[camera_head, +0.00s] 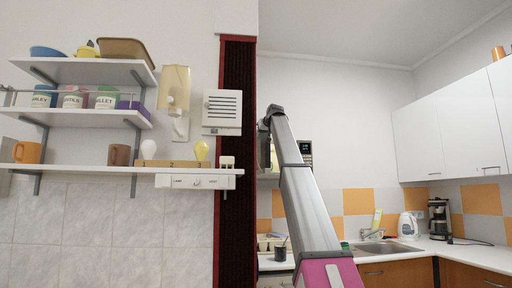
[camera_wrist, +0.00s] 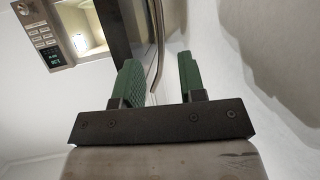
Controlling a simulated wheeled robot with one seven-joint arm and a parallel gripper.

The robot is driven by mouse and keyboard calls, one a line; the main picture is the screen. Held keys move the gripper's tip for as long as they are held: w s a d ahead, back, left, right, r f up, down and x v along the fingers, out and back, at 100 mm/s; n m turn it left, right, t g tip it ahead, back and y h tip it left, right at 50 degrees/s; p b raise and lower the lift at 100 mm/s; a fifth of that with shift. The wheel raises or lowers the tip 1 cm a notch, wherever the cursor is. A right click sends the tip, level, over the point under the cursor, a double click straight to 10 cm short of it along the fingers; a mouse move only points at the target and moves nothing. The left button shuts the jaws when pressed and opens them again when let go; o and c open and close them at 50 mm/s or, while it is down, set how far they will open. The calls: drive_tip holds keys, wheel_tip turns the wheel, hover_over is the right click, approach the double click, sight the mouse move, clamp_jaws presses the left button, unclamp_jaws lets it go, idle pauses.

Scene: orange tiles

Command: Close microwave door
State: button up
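The microwave (camera_head: 305,147) shows in the head view beside my arm, with a dark control panel and a lit display; my arm hides much of it. In the wrist view its control panel (camera_wrist: 45,36) and lit interior (camera_wrist: 88,28) are at the upper left. The microwave door (camera_wrist: 128,20) stands open there, swung out from the lit cavity. A curved metal door handle (camera_wrist: 158,45) runs down between the green fingers of my gripper (camera_wrist: 162,72). The fingers are apart, with a gap around the handle; I cannot tell whether either touches it.
Wall shelves (camera_head: 80,118) with jars and mugs are at the left, next to a dark red-edged column (camera_head: 237,180). White wall cabinets (camera_head: 450,125) are at the right. Below are a sink (camera_head: 378,248), a kettle (camera_head: 408,225) and a coffee maker (camera_head: 438,217) on the counter.

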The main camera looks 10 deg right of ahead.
drive_tip(key=x, duration=1)
drive_tip(key=shift+w+f, duration=0.25)
drive_tip(key=shift+f, duration=0.05)
clamp_jaws()
